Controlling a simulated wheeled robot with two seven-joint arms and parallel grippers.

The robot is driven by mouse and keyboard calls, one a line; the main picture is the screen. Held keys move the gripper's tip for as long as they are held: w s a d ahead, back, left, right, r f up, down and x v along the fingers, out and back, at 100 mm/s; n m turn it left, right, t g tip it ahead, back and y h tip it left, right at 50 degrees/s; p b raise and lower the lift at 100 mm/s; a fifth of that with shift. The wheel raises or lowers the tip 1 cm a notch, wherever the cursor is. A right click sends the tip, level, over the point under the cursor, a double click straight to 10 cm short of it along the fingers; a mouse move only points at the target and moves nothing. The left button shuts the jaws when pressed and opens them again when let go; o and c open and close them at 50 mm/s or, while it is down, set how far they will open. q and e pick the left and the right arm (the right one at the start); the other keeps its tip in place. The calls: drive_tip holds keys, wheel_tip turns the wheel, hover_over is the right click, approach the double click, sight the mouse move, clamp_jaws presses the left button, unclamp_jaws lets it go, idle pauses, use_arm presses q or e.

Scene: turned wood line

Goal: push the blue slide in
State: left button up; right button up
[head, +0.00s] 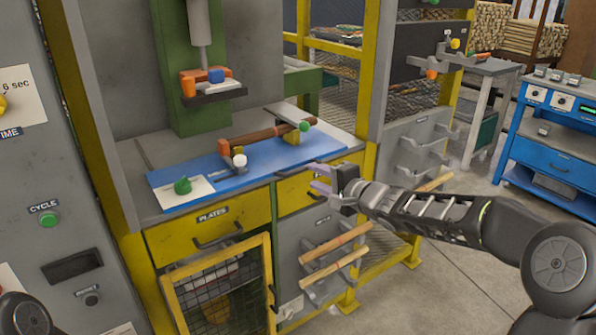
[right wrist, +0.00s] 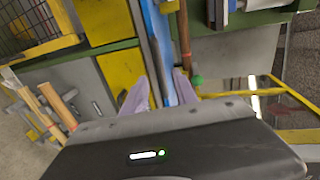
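The blue slide (head: 268,161) is a long flat plate lying on the grey bench top under the press, in the head view. It carries a turned wooden bar (head: 258,137), a white knob (head: 239,160) and a green knob (head: 182,186) on a white plate. My right gripper (head: 312,177) is open just in front of the slide's right front edge. In the right wrist view its two fingers (right wrist: 163,80) are apart, with the blue slide (right wrist: 158,42) showing between and beyond them. Contact cannot be told. My left gripper is out of view.
Yellow posts (head: 367,90) frame the bench. A yellow drawer (head: 208,225) marked PLATES sits below the slide. Wooden rods (head: 335,266) stick out lower down. The press head (head: 212,88) hangs over the back. A blue cabinet (head: 550,130) stands right; open floor lies between.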

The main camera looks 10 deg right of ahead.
sight(302, 171)
drive_tip(key=shift+w, duration=0.1)
idle(0.3)
drive_tip(key=b+x, duration=0.1)
drive_tip(key=x, duration=0.6)
drive_tip(key=shift+w, duration=0.3)
drive_tip(key=shift+a, duration=0.1)
clamp_jaws()
idle(1.1)
